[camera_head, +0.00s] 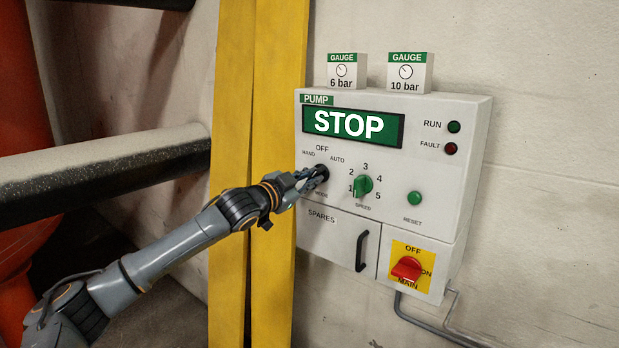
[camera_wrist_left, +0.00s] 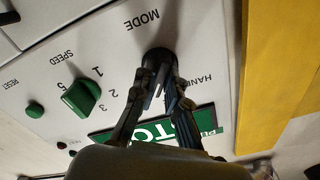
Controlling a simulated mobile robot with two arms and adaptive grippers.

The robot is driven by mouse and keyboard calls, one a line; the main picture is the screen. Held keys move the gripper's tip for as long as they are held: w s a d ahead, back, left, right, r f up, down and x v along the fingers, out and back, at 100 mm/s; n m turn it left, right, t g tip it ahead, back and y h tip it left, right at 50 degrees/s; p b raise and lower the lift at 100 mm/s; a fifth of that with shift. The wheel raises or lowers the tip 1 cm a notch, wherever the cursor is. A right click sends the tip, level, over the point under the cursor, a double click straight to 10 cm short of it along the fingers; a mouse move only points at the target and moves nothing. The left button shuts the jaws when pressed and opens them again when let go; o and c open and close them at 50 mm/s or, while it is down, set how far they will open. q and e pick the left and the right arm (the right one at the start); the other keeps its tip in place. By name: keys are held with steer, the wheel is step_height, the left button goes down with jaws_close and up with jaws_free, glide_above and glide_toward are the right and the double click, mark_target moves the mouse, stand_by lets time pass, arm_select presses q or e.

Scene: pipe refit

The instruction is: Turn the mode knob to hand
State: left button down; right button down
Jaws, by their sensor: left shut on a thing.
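The black mode knob (camera_head: 322,171) sits on the pump panel (camera_head: 446,185), under the labels HAND, OFF and AUTO. My left gripper (camera_head: 314,178) is at the knob with its fingers shut on it. In the left wrist view the knob (camera_wrist_left: 160,59) shows between and beyond the fingertips of my left gripper (camera_wrist_left: 160,80). The fingers hide much of the knob, so I cannot tell which label its pointer faces. The display (camera_head: 352,126) reads STOP. My right gripper is not in view.
The green speed knob (camera_head: 363,186) is close on the right of the mode knob. The green reset button (camera_head: 414,198), red main switch (camera_head: 407,268) and spares door handle (camera_head: 362,251) are farther right and below. Yellow posts (camera_head: 275,60) stand left of the panel, with a pipe (camera_head: 100,178) beyond.

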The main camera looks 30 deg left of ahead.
arm_select(q)
steer(key=n+p, duration=0.1)
steer(key=n, duration=0.3)
steer(key=shift+r+n+p, duration=0.1)
steer(key=shift+n+p, duration=0.2)
steer(key=shift+n, duration=0.1)
steer(key=shift+n+p, duration=0.45)
steer(key=shift+n, duration=1.05)
steer(key=c, duration=1.6)
jaws_free()
steer(key=shift+o, duration=1.1)
steer(key=shift+w, duration=0.2)
steer(key=s, duration=1.2)
steer(key=shift+a, duration=0.45)
